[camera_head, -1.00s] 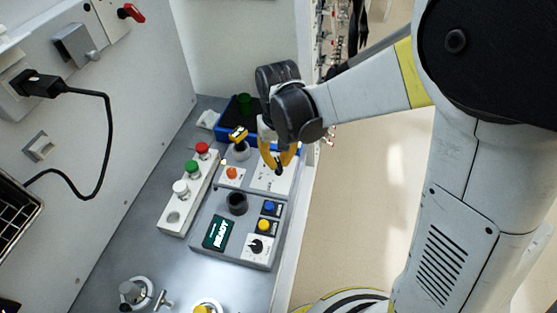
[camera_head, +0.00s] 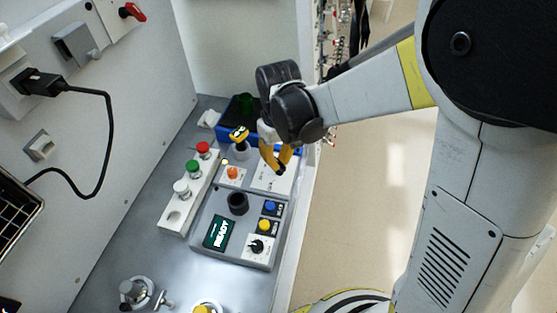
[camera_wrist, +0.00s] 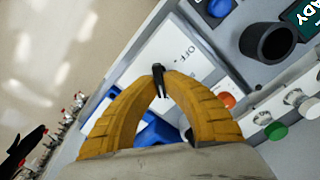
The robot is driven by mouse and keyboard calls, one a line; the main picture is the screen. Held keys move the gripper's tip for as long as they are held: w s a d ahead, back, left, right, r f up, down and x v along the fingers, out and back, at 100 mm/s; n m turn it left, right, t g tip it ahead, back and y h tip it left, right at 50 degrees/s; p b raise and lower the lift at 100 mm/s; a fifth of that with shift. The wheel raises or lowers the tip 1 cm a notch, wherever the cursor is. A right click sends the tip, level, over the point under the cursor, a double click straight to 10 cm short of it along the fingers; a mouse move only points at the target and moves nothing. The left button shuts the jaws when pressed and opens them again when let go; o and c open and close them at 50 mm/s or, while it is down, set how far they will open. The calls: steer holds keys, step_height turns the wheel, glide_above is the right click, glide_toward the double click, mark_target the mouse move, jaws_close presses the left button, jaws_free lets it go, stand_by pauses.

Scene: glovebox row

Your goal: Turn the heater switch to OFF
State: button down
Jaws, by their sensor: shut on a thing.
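The heater switch panel is a white plate (camera_wrist: 172,48) marked OFF in the wrist view. Its black switch lever (camera_wrist: 159,82) stands up between my yellow fingertips. My gripper (camera_wrist: 163,78) is shut on this lever, with a fingertip on each side. In the head view my gripper (camera_head: 281,171) is over the white plate (camera_head: 265,183), at the back right of the bench. The lever is hidden there by the fingers. Only the OFF mark is readable, so I cannot tell the switch's exact setting.
A grey device with a READY screen (camera_head: 219,232), a black cup (camera_head: 238,203) and a black knob (camera_head: 257,246) stands in front. Red, green and white caps line a rack (camera_head: 174,217) to the left. A blue bin (camera_head: 226,133) is behind. The bench's right edge is close.

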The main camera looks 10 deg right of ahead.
mark_target(279, 162)
steer(key=c, duration=1.5)
jaws_free()
steer(key=shift+r, duration=0.1)
step_height(279, 162, up, 12)
steer(key=shift+d, duration=0.1)
steer(key=s+d+m+t+b, duration=0.1)
steer(key=s+d+m+t, duration=0.5)
steer(key=s+d, duration=0.5)
steer(key=d+t, duration=0.1)
steer(key=d, duration=0.1)
steer(key=shift+s+d+m+b, duration=0.15)
steer(key=shift+d+m+b, duration=0.15)
steer(key=shift+d+b, duration=0.1)
